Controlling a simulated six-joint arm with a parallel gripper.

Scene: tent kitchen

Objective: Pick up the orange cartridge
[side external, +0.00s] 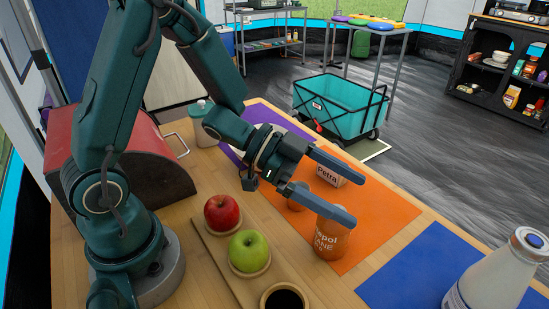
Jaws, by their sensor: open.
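The orange cartridge (330,243), with white lettering, stands upright on the orange mat (385,215). My gripper (356,199) is open, its two grey fingers spread and pointing right. The near finger crosses in front of the cartridge's top and hides part of it. The fingers appear to be above or near the cartridge's top; I cannot tell the exact height. Nothing shows held between the fingers.
A box marked Petra (328,176) and a small orange item (298,196) are close behind the cartridge. A red apple (222,212) and green apple (249,251) sit on a wooden board at left. A white bottle (500,272) stands right. The orange mat's right part is clear.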

